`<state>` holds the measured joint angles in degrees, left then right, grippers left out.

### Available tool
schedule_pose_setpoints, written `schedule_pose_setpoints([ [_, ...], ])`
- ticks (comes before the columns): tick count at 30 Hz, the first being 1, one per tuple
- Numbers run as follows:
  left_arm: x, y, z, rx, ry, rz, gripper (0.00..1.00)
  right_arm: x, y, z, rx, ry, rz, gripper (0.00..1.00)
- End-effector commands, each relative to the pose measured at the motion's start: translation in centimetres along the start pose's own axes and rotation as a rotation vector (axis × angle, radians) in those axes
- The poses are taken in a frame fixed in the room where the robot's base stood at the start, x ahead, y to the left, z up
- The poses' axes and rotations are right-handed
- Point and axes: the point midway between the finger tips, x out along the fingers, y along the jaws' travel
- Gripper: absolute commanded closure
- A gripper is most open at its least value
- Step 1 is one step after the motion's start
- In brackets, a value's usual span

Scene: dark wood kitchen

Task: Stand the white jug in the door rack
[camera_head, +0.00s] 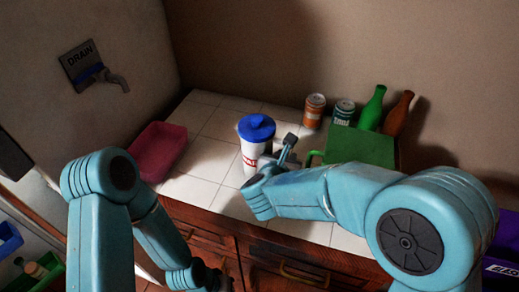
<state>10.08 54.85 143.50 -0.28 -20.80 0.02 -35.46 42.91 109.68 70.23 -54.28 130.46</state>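The white jug (251,158), with a blue lid (256,127) and red lettering, stands upright on the white tiled counter. My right gripper (279,152) is at the jug's right side, low against its body. The arm hides part of it, so I cannot tell whether its fingers are closed on the jug. My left gripper (218,281) is low in front of the cabinet drawers at the bottom edge, mostly hidden, its opening unclear. At the lower left, a green rack (45,272) holding small items and a blue rack (9,240) are partly cut off; these may be the door racks.
A pink tray (159,150) lies left of the jug. A purple box (500,250) is at far right.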

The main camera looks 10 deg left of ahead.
Motion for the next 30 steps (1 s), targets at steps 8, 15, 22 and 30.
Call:
schedule_pose_setpoints([
  [8, 0.03, -0.01, 0.01, 0.0, 0.0, 0.0, 1.0, -0.05, 0.01, -0.01, 0.0, 0.0, 0.0, 1.0],
  [15, 0.03, -0.01, 0.01, 0.0, 0.0, 0.0, 1.0, -0.07, 0.02, -0.03, 0.0, 0.001, 0.0, 1.0],
  [22, 0.03, -0.01, 0.01, 0.0, 0.0, 0.0, 1.0, -0.07, 0.02, -0.05, 0.0, 0.001, 0.001, 1.0],
  [30, 0.03, -0.01, 0.01, 0.0, 0.0, 0.0, 1.0, -0.08, 0.03, -0.07, 0.0, 0.001, 0.001, 1.0],
])
